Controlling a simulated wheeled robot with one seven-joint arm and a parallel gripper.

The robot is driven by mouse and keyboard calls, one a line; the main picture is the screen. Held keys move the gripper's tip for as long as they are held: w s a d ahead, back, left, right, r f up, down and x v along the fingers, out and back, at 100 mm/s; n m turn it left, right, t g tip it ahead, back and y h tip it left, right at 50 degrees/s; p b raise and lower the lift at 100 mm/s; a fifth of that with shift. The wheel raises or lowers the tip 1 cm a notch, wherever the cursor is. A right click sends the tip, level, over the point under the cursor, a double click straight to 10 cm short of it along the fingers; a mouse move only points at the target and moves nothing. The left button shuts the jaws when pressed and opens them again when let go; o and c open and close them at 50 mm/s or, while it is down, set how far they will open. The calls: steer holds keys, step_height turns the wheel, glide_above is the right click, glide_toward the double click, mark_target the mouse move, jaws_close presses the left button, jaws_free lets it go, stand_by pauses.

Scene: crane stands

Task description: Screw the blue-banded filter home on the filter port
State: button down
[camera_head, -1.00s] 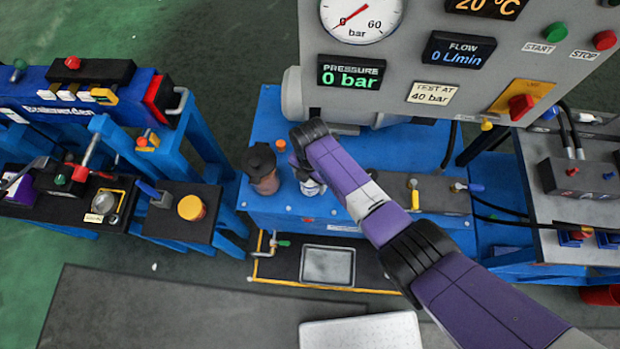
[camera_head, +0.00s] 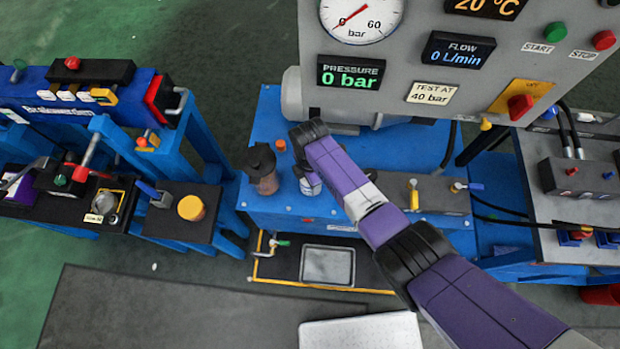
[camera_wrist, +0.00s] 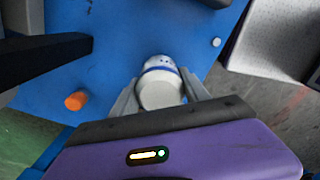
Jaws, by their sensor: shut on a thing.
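The white filter with a blue band (camera_wrist: 161,86) is between the two grey fingers of my gripper (camera_wrist: 160,80) in the wrist view. My gripper is shut on it. In the head view the filter (camera_head: 311,187) shows only partly, below the end of my purple arm, over the blue bench (camera_head: 262,210). The filter port is hidden under the filter and gripper, so I cannot tell how the filter sits on it.
A dark-topped brown cylinder (camera_head: 263,170) stands just left of the filter. An orange knob (camera_head: 281,145) is close behind. A dark block with small valves (camera_head: 430,190) lies to the right. The grey panel (camera_head: 440,65) reads 0 bar. A shallow tray (camera_head: 327,265) is in front.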

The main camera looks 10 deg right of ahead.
steer(key=shift+m, duration=1.1)
steer(key=shift+c, duration=2.3)
jaws_free()
steer(key=shift+m, duration=0.3)
steer(key=shift+r, duration=0.1)
step_height(320, 180, up, 2)
steer(key=shift+r+p, duration=0.25)
steer(key=shift+p, duration=0.85)
steer(key=shift+r, duration=1.15)
